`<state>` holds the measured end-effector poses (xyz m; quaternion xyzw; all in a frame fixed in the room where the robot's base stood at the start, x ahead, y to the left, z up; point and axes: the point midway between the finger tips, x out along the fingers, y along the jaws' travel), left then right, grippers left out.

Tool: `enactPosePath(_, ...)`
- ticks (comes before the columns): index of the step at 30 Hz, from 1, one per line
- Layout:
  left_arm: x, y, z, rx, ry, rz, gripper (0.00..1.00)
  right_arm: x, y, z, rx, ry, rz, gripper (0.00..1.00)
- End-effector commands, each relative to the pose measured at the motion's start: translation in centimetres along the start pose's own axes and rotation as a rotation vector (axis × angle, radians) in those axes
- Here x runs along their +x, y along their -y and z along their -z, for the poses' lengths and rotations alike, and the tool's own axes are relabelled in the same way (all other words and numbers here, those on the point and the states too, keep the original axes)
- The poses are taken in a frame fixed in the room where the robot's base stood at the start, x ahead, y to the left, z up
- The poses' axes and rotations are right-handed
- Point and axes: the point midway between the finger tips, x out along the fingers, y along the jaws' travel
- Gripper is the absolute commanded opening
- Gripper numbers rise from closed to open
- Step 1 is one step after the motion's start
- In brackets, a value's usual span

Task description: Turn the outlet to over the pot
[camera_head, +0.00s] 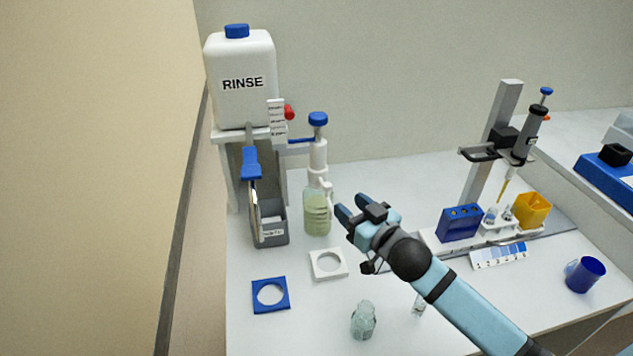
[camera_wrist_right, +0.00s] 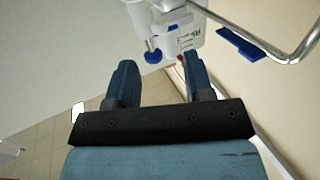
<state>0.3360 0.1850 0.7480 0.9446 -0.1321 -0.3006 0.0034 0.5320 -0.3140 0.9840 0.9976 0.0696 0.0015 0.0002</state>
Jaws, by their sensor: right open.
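A bottle of pale green liquid (camera_head: 317,212) stands behind the white holder, with a white dispenser head (camera_head: 318,158) and blue knob (camera_head: 318,119) on top. A white outlet (camera_head: 327,188) hangs at its right side; its exact direction is hard to tell. A small clear glass pot (camera_head: 363,320) stands near the front of the table. My right gripper (camera_head: 345,215) is open and empty, just right of the bottle in the head view. In the right wrist view its fingers (camera_wrist_right: 162,80) are spread, with nothing between them. My left gripper is out of view.
A white RINSE tank (camera_head: 241,80) stands on a rack at the left, above a grey bin (camera_head: 270,238). Blue (camera_head: 270,295) and white (camera_head: 328,264) square holders lie in front. A pipette stand (camera_head: 490,150), blue rack (camera_head: 459,223) and blue cup (camera_head: 586,274) are at the right.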

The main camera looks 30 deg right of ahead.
Motion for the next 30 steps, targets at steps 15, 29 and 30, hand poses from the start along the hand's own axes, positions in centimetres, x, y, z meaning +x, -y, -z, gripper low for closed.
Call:
enactPosePath(15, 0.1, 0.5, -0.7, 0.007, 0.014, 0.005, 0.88, 9.5, 0.0, -0.1, 0.000, 0.001, -0.001, 0.48)
enactPosePath(29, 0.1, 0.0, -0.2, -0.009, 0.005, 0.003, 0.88, 10.7, 0.0, -0.1, 0.000, 0.002, 0.000, 0.48)
enactPosePath(30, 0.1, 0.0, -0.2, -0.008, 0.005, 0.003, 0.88, 10.7, 0.0, -0.1, 0.000, 0.002, 0.000, 0.38)
